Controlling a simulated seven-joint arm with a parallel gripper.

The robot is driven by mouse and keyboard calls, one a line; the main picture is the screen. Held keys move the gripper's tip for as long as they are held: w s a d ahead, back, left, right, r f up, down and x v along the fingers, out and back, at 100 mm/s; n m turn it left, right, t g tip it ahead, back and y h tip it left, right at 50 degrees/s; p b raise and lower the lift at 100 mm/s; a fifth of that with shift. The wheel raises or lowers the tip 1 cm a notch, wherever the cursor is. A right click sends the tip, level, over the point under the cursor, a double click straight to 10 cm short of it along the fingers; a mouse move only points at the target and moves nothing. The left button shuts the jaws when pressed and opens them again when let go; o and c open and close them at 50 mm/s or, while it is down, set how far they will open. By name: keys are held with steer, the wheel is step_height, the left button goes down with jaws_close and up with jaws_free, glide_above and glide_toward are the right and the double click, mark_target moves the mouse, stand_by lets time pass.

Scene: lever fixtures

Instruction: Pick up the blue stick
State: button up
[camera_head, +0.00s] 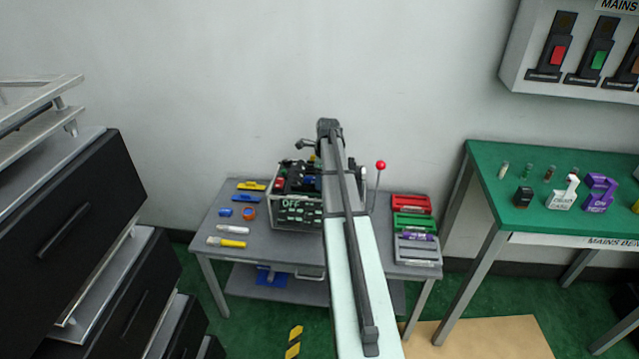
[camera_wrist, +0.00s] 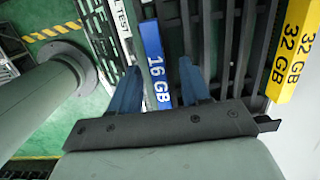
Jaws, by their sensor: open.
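The blue stick (camera_wrist: 153,50), marked "16 GB", shows in the wrist view in or on a dark slotted rack (camera_wrist: 225,45). My gripper (camera_wrist: 159,65) is open, with one blue-grey finger on each side of the stick in the picture. I cannot tell how far above it the fingertips are. In the head view my arm hides the gripper's fingers. A small blue patch shows in the dark box marked "OFF" (camera_head: 298,215); I cannot tell if it is the stick.
A yellow stick (camera_wrist: 292,50) marked "32 GB" lies right of the blue one. A piece marked "TEST" (camera_wrist: 122,15) is close on the left. The grey table (camera_head: 215,262) also holds a red-knobbed lever (camera_head: 380,166) and several small tools.

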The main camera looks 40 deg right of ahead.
steer(key=shift+f, duration=0.1)
stand_by(0.3)
jaws_close()
